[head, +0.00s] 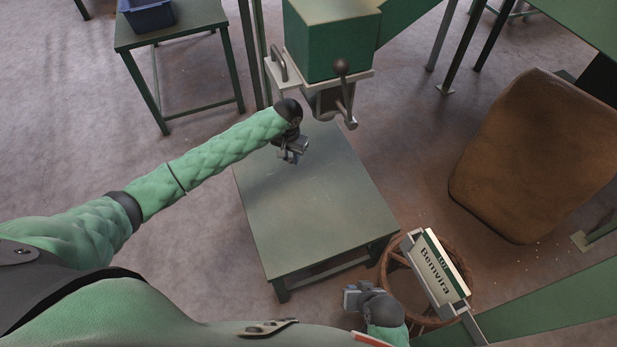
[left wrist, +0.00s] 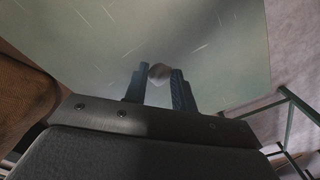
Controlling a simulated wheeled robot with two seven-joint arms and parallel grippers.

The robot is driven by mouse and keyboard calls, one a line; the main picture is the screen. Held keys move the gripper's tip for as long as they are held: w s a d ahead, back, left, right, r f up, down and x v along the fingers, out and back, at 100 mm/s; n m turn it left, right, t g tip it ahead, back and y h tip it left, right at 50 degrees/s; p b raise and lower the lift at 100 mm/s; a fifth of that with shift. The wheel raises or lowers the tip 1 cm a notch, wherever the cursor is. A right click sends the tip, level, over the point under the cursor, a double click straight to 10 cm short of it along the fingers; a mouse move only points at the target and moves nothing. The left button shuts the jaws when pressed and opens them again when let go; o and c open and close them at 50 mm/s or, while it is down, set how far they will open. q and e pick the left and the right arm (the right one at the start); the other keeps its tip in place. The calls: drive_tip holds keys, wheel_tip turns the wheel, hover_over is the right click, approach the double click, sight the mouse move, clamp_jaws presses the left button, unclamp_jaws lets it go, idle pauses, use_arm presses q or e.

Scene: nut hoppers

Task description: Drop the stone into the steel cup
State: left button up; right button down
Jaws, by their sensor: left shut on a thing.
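My left gripper (head: 292,154) is above the far part of the low green table, just under and left of the hopper's outlet. In the left wrist view its two dark fingers (left wrist: 158,88) are shut on a small brownish-grey stone (left wrist: 159,73) at their tips, over the green tabletop. The stone cannot be made out in the head view. I cannot make out a steel cup in either view. My right gripper (head: 349,298) is low, near the table's front right corner; I cannot tell whether its jaws are open.
The low green table (head: 310,215) has a bare top. A green hopper (head: 331,42) with a metal outlet and a ball-ended lever (head: 342,80) hangs over its far edge. A round basket (head: 391,270) with a "Bemvira" sign (head: 438,270) and a brown sack (head: 535,155) stand at right.

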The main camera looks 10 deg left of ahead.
sight(291, 171)
use_arm(q)
drive_tip(key=shift+w+f, duration=0.3)
drive_tip(key=shift+w, duration=0.15)
drive_tip(key=shift+w+a, duration=0.1)
drive_tip(key=shift+w, duration=0.3)
drive_tip(key=shift+m, duration=0.4)
drive_tip(key=shift+w+a+f, duration=0.25)
drive_tip(key=shift+w+f, duration=0.05)
drive_tip(key=shift+f, duration=1.35)
drive_tip(key=shift+w+a+f, duration=0.2)
drive_tip(key=shift+w+f, duration=0.1)
drive_tip(key=shift+f, duration=1.35)
drive_tip(key=shift+w+a+f, duration=0.25)
drive_tip(key=shift+w+f, duration=0.05)
drive_tip(key=shift+f, duration=1.35)
use_arm(e)
drive_tip(key=shift+w+a+r, duration=0.1)
drive_tip(key=shift+w+a, duration=0.05)
drive_tip(key=shift+w, duration=0.15)
use_arm(q)
drive_tip(key=o, duration=1)
drive_tip(key=shift+f, duration=0.1)
use_arm(e)
drive_tip(key=shift+w+r, duration=0.1)
drive_tip(key=shift+r, duration=0.15)
use_arm(q)
drive_tip(key=shift+o, duration=0.2)
